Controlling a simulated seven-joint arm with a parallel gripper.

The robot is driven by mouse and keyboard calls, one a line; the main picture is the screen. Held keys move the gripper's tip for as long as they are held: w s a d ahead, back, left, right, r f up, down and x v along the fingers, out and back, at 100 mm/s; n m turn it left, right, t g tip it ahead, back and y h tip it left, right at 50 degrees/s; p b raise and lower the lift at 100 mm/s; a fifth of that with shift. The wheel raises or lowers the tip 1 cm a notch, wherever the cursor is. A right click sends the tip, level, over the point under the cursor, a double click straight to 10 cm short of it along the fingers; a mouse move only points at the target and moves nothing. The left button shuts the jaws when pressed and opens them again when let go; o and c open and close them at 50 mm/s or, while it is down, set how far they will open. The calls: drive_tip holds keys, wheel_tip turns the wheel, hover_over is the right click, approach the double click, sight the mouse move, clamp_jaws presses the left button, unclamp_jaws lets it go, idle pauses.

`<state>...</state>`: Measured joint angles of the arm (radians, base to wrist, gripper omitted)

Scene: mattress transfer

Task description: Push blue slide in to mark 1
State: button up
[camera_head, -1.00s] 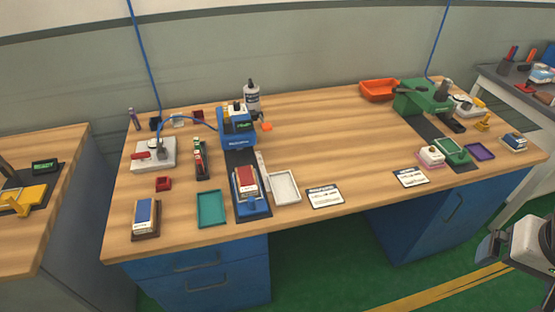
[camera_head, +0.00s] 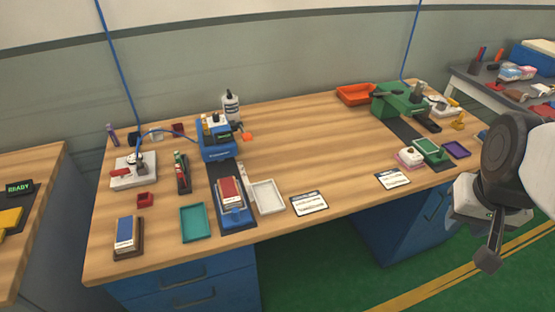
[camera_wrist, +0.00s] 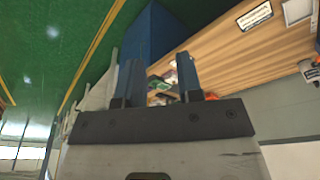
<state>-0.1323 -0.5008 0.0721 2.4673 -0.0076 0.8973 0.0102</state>
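The blue slide (camera_head: 236,217) sits near the front end of a dark track (camera_head: 228,173). A red-topped block (camera_head: 230,190) rests on it. The track runs back to a blue machine (camera_head: 216,140) on the wooden table. Mark 1 cannot be made out at this size. My gripper (camera_head: 488,258) hangs at the right, in front of the table and far from the slide. In the wrist view my gripper (camera_wrist: 159,78) shows two separated fingers with nothing held between them.
A teal tray (camera_head: 194,236) and a white tray (camera_head: 279,208) flank the track. A green machine (camera_head: 398,99) with a green slide (camera_head: 430,148) stands at the right. White cards (camera_head: 309,203) lie along the front edge. The table's middle is clear.

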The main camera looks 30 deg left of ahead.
drive_tip(key=w+a+f+n, duration=0.3)
drive_tip(key=w+a, duration=0.5)
drive_tip(key=a, duration=0.5)
drive_tip(key=n+g, duration=0.2)
drive_tip(key=n, duration=0.5)
hover_over(235, 210)
drive_tip(key=f, duration=1.7)
drive_tip(key=shift+w+d+f, duration=0.2)
drive_tip(key=shift+d+f, duration=0.05)
drive_tip(key=shift+f, duration=0.05)
drive_tip(key=shift+s+a+f, duration=0.2)
drive_tip(key=shift+s, duration=0.1)
drive_tip(key=shift+f, duration=0.1)
drive_tip(key=shift+f, duration=3.75)
drive_tip(key=shift+c, duration=0.4)
